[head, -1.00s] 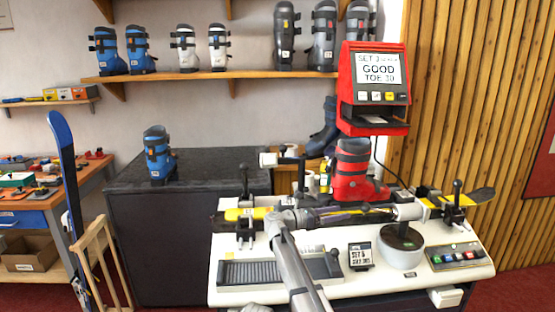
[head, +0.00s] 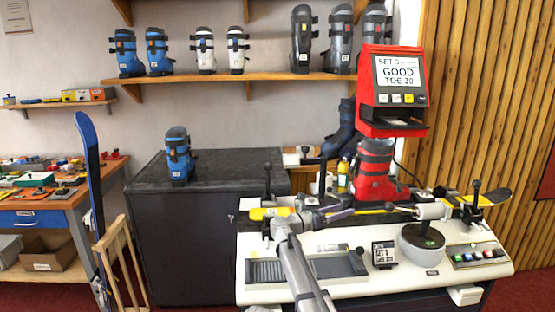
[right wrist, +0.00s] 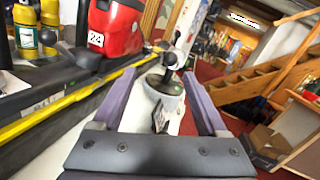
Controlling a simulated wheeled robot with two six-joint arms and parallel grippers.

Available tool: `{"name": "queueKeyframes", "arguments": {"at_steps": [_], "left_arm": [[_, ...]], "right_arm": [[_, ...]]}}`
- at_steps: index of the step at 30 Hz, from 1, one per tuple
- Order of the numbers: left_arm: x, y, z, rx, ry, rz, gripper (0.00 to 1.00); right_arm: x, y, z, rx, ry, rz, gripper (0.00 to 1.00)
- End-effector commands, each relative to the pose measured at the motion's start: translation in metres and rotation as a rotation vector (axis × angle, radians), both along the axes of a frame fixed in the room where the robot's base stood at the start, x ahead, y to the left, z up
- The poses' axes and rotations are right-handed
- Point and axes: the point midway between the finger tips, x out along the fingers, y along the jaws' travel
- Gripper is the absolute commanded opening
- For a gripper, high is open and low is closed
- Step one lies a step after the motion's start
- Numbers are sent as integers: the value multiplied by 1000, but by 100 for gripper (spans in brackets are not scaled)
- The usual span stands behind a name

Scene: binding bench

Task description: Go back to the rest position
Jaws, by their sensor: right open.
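My right gripper (head: 335,213) is over the bench, in front of the ski (head: 385,209) clamped along it. In the right wrist view its two purple fingers (right wrist: 158,88) stand apart with nothing held between them. The ski with its yellow edge (right wrist: 70,98) runs beside the fingers on the left of that view. A red boot (head: 374,172) stands upright behind the gripper, and its lower part with a "24" label (right wrist: 115,28) shows in the wrist view. My left gripper is in neither view.
A red display unit (head: 393,90) reads "GOOD TOE 30". A blue boot (head: 178,155) stands on a dark cabinet (head: 180,240). A wooden rack (head: 120,265) holds an upright ski.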

Motion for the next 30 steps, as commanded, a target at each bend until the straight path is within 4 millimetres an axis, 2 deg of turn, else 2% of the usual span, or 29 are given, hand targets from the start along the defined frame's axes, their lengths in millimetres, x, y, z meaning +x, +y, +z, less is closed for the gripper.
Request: {"name": "queueKeyframes", "arguments": {"at_steps": [11,14,19,23,26,30], "left_arm": [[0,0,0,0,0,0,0],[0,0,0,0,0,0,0],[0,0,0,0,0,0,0],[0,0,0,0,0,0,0],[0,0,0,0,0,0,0],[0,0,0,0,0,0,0]], "right_arm": [[21,12,30,-238,135,270,76],[26,22,39,-353,203,376,76],[29,60,45,-660,396,620,76],[19,97,28,-943,590,815,76],[1,122,2,-1164,751,956,76],[-39,145,-50,-1464,987,1151,76]]}}
